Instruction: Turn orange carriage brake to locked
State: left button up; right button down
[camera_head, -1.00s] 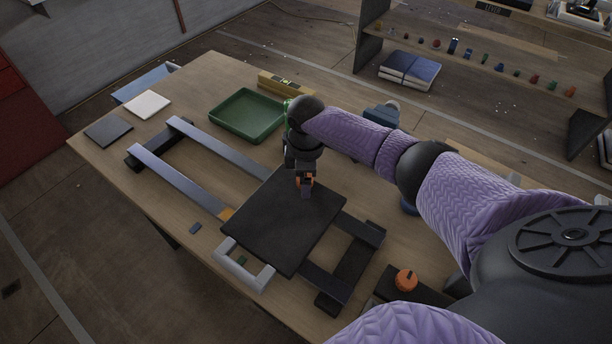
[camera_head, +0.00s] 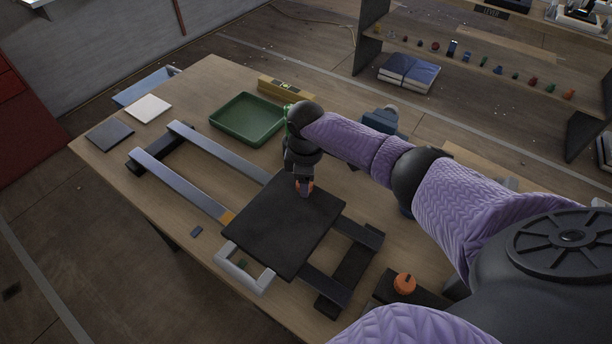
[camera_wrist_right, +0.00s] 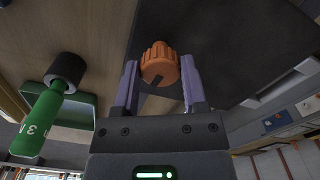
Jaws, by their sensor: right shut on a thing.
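The orange carriage brake (camera_wrist_right: 160,64) is a ribbed knob with a dark mark on its face. It shows between the fingers in the right wrist view; in the head view the fingers mostly hide it. It sits at the far edge of the black carriage plate (camera_head: 282,232), which lies across two grey rails (camera_head: 180,182). My right gripper (camera_head: 304,190) comes down from above and is shut on the knob, one finger on each side in the right wrist view (camera_wrist_right: 160,85). My left gripper is out of view.
Another orange knob (camera_head: 404,284) sits on a dark block near the front right. A white U-shaped handle (camera_head: 245,272) is at the carriage's near edge. A green tray (camera_head: 247,119) and yellow level (camera_head: 286,88) lie behind. A green cylinder with a black end (camera_wrist_right: 45,115) is beside my gripper.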

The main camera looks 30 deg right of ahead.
jog(key=m+p, duration=0.2)
jog(key=m, duration=0.1)
jog(key=shift+a+r, duration=0.1)
jog(key=shift+r, duration=0.1)
jog(key=m+p, duration=0.2)
jog(key=m, duration=0.3)
jog(key=shift+f+p, duration=0.1)
jog(key=shift+p, duration=0.25)
jog(key=m+p, duration=0.1)
jog(key=m, duration=0.2)
jog(key=shift+m, duration=0.3)
jog(key=m, duration=0.3)
jog(key=shift+a, duration=0.1)
jog(key=shift+m+p, duration=0.35)
jog(key=shift+m, duration=0.85)
